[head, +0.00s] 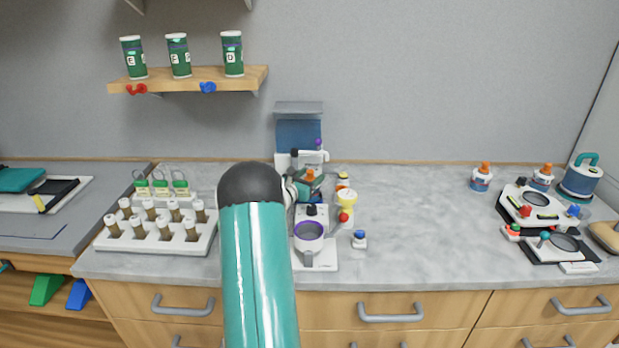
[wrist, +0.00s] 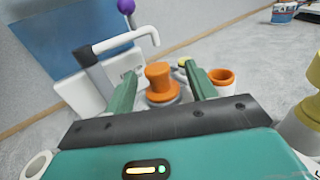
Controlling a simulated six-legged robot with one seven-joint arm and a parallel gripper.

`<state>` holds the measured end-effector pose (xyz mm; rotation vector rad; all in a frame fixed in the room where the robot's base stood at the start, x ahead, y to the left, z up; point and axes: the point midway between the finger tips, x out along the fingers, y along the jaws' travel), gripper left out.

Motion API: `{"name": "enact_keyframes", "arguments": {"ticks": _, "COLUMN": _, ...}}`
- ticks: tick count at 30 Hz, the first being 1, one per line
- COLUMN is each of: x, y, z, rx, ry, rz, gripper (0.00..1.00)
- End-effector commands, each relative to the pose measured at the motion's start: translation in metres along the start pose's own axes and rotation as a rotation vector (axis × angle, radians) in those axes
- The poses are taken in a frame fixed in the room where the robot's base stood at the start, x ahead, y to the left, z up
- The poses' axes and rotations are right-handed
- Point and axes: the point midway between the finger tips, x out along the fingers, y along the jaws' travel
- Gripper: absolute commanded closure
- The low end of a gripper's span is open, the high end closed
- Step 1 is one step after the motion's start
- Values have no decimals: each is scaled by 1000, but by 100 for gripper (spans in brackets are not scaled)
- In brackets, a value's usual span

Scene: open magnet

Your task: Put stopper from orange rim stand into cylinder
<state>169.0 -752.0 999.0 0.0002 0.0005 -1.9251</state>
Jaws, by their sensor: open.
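An orange stopper (wrist: 160,82) stands upright on a grey seat in the wrist view. My gripper (wrist: 163,70) is open, with one green finger on each side of the stopper; I cannot tell whether they touch it. A small cup with an orange rim (wrist: 222,79) stands just right of the right finger. In the head view my gripper (head: 308,181) is low at the device on the bench, and my own arm hides part of this area. I cannot tell for certain which vessel is the cylinder.
A blue and white device (head: 298,135) stands behind my gripper. A purple-ringed vessel (head: 309,231) is in front, with a yellow-topped item (head: 346,197) and a blue-capped bottle (head: 359,239) to the right. A vial rack (head: 155,237) is left. Bench right of centre is clear.

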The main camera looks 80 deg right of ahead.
Motion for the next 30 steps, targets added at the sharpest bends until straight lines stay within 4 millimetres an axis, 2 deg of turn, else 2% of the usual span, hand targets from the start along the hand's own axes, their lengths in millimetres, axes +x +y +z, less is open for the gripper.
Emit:
{"name": "enact_keyframes", "arguments": {"ticks": 5, "x": -15, "y": 1, "z": 2, "rx": -1, "ry": 0, "rz": 2, "gripper": 44}}
{"name": "enact_keyframes", "arguments": {"ticks": 15, "x": -86, "y": 2, "z": 2, "rx": -1, "ry": 0, "rz": 4, "gripper": 44}}
{"name": "enact_keyframes", "arguments": {"ticks": 19, "x": -107, "y": 1, "z": 3, "rx": 1, "ry": -1, "rz": 3, "gripper": 44}}
{"name": "enact_keyframes", "arguments": {"ticks": 24, "x": -119, "y": 0, "z": 2, "rx": 0, "ry": 0, "rz": 0, "gripper": 44}}
{"name": "enact_keyframes", "arguments": {"ticks": 30, "x": -120, "y": 0, "z": 2, "rx": 0, "ry": 0, "rz": -1, "gripper": 44}}
